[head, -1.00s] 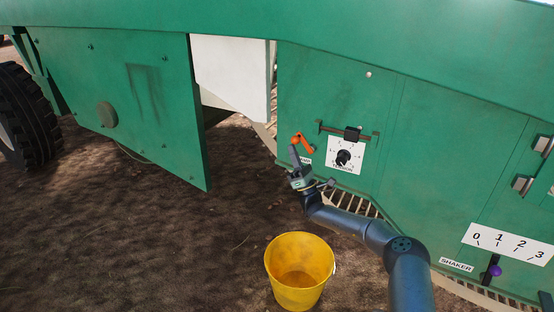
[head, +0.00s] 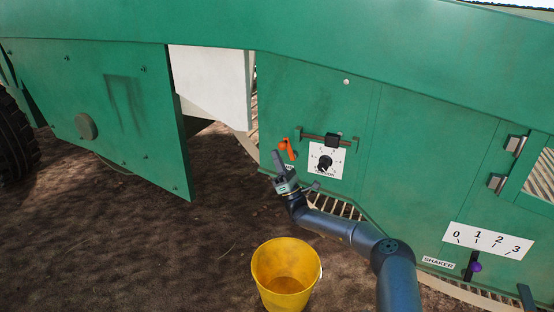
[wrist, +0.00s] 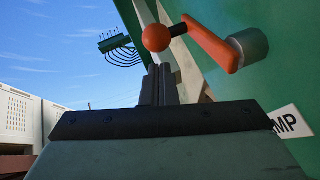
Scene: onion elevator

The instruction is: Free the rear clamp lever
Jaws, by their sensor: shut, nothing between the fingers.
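The orange clamp lever (head: 290,149) is on the green side panel, left of the dial. In the wrist view its arm (wrist: 210,45) runs from a grey pivot boss (wrist: 250,47) to an orange ball knob (wrist: 156,38) at its left end. My gripper (head: 276,154) is shut and empty, its fingers pointing up just below the knob. In the wrist view the closed fingertips (wrist: 158,72) sit right under the knob. I cannot tell whether they touch it.
A tension dial (head: 325,162) and a rail with a black slider (head: 333,140) are right of the lever. A yellow bucket (head: 285,280) stands on the soil below my arm. The shaker lever with purple knob (head: 475,267) is lower right. An open green door (head: 120,115) stands left.

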